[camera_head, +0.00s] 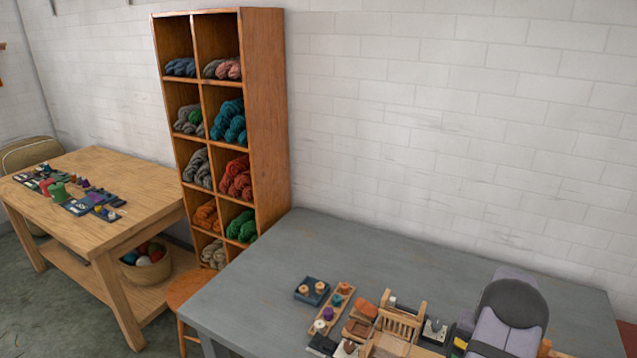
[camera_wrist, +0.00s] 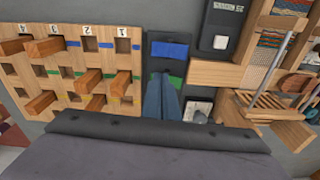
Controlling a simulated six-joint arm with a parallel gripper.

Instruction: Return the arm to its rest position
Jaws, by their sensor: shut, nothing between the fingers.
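My gripper (camera_wrist: 162,98) shows in the wrist view as two blue-grey fingers pressed together at the lower middle, with nothing between them. The fingers point over a dark panel (camera_wrist: 170,35) with a blue patch and a green patch. In the head view my arm rises at the right over the grey table (camera_head: 250,290); its fingertips are hidden there. Wool skeins, such as teal (camera_head: 229,122) and red (camera_head: 236,180) ones, lie in the cubbies of a tall wooden shelf (camera_head: 265,110).
In the wrist view, a wooden board (camera_wrist: 70,58) with numbered holes and several pegs lies left of the fingers, and a wooden frame (camera_wrist: 285,100) stands right. A tray (camera_head: 312,291) sits left of the cluttered tabletop area. A wooden table (camera_head: 150,200) stands far left. The grey table's back left is clear.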

